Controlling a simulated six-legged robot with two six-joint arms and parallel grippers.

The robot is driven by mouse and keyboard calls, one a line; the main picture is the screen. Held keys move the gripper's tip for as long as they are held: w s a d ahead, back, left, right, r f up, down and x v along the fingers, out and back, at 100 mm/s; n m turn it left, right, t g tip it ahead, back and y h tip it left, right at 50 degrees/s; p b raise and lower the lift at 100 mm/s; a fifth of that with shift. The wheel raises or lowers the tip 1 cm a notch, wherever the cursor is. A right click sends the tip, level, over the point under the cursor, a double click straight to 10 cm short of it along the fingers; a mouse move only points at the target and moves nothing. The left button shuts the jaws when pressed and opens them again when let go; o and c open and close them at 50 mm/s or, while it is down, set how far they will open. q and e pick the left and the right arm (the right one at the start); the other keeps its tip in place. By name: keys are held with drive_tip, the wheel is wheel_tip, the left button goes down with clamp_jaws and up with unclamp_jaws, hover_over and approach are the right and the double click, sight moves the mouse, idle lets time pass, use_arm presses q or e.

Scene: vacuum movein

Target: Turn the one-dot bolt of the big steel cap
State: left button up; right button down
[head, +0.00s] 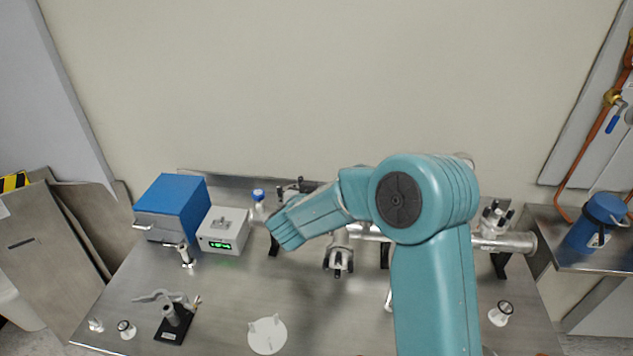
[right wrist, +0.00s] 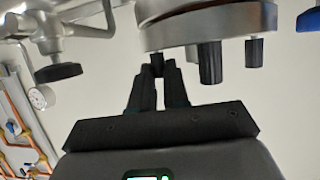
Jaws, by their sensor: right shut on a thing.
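The underside of the big steel cap (right wrist: 205,18) fills the top middle of the right wrist view. Several black bolt knobs hang below its rim, with two free ones (right wrist: 210,62) and (right wrist: 254,52) to the right of my gripper. My right gripper (right wrist: 157,72) is shut on a black bolt (right wrist: 157,57) under the cap's left part. No dot marks can be made out on the bolts. In the head view my teal right arm covers part of the steel pipework, and its fingertips are hidden. My left gripper is not in view.
A blue box (head: 172,205) and a white box with a green display (head: 222,229) stand left on the steel table (head: 220,300). A black-based stand (head: 173,325) and a white disc (head: 267,335) lie nearer. The right wrist view shows another black knob (right wrist: 57,72) and a gauge (right wrist: 42,97).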

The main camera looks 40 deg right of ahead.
drive_tip(key=shift+m+g+h+p, duration=0.3)
drive_tip(key=shift+m+g, duration=0.1)
drive_tip(key=c, duration=1.1)
unclamp_jaws()
drive_tip(key=shift+f, duration=0.1)
